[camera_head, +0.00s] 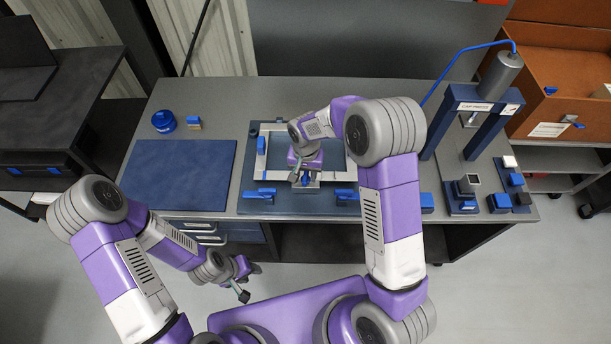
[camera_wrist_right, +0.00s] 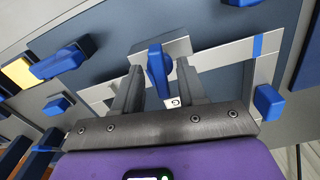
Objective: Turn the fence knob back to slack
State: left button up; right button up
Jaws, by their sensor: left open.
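A blue elongated knob (camera_wrist_right: 157,68) stands on a silver plate on the fence fixture in the right wrist view. My right gripper (camera_wrist_right: 159,70) has its two fingers apart, one on each side of the knob, with gaps visible between the fingers and the knob. In the head view my right gripper (camera_head: 305,176) is over the front middle of the fixture (camera_head: 325,208), with the blue knob small and partly hidden beneath it. My left gripper (camera_head: 243,282) hangs empty and open in front of the bench, away from the fixture.
Blue clamps (camera_head: 265,193) sit along the fixture's front edge, and another blue piece (camera_head: 261,145) on its left side. A blue mat (camera_head: 180,175) lies clear at left. A press (camera_head: 475,115) and several small blocks stand at right.

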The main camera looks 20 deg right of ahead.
grip_shut()
jog(key=n, duration=0.4)
jog(key=shift+r, duration=0.1)
jog(key=shift+w+n, duration=0.1)
jog(key=shift+n, duration=0.2)
jog(key=shift+n, duration=1.1)
jog(key=c, duration=0.6)
grip_release()
jog(key=shift+n, duration=1.2)
